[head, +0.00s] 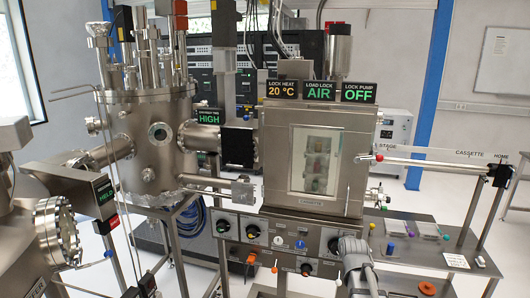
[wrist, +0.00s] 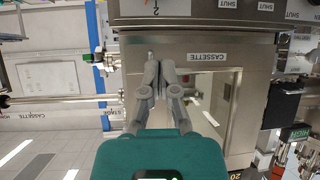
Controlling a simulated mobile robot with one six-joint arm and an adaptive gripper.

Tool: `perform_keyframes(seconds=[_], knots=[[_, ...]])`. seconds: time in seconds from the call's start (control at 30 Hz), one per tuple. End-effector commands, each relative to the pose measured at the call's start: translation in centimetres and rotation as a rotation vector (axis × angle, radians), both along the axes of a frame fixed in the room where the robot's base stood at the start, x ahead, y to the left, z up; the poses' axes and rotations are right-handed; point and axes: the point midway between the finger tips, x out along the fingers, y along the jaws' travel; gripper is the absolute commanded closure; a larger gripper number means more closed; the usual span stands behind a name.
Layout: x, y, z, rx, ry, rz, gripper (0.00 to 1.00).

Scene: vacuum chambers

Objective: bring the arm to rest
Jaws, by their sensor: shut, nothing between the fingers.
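My gripper (wrist: 159,70) is shut and empty in the wrist view, its two grey fingers together in front of the teal gripper body. Behind the fingers is the steel load-lock chamber (wrist: 215,72), with the CASSETTE label (wrist: 208,57) and a window door to the right of the fingers. I cannot tell whether the fingertips touch the chamber; no contact is evident. In the head view a grey part of my arm stands at the bottom, in front of the control panel; the fingers are not clearly seen there.
In the head view, the load-lock chamber (head: 278,160) has a closed window door. A transfer rod (head: 430,162) extends right from it. The control panel (head: 292,243) with knobs lies below. A side shelf (head: 405,255) holds small items. A large round chamber (head: 150,145) stands left.

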Motion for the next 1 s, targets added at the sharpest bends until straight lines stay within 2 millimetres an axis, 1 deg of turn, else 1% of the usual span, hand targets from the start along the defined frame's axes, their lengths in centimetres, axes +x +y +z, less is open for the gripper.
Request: perform_keyframes(seconds=[0.03,0.17,0.2,0.37,0.5,0.57,0.6,0.7,0.8,0.9,1.0], knots=[[-1.4,1.0,-1.6,0.01,0.059,0.009,1.0],[-4.5,3.0,-4.7,0.032,0.218,0.028,1.0],[-5.6,3.6,-5.6,0.04,0.268,0.034,1.0],[-10.0,5.9,-8.9,0.063,0.463,0.059,1.0],[-14.4,7.8,-11.2,0.08,0.637,0.082,1.0],[-16.3,8.5,-12.1,0.085,0.71,0.092,1.0],[-17.5,8.9,-12.5,0.088,0.757,0.098,1.0],[-20.2,9.9,-13.4,0.093,0.861,0.112,1.0],[-22.3,10.5,-13.9,0.096,0.941,0.121,1.0],[-23.6,10.9,-14.1,0.1,0.991,0.127,1.0],[-24.2,11.0,-14.1,0.1,1.014,0.129,1.0]])
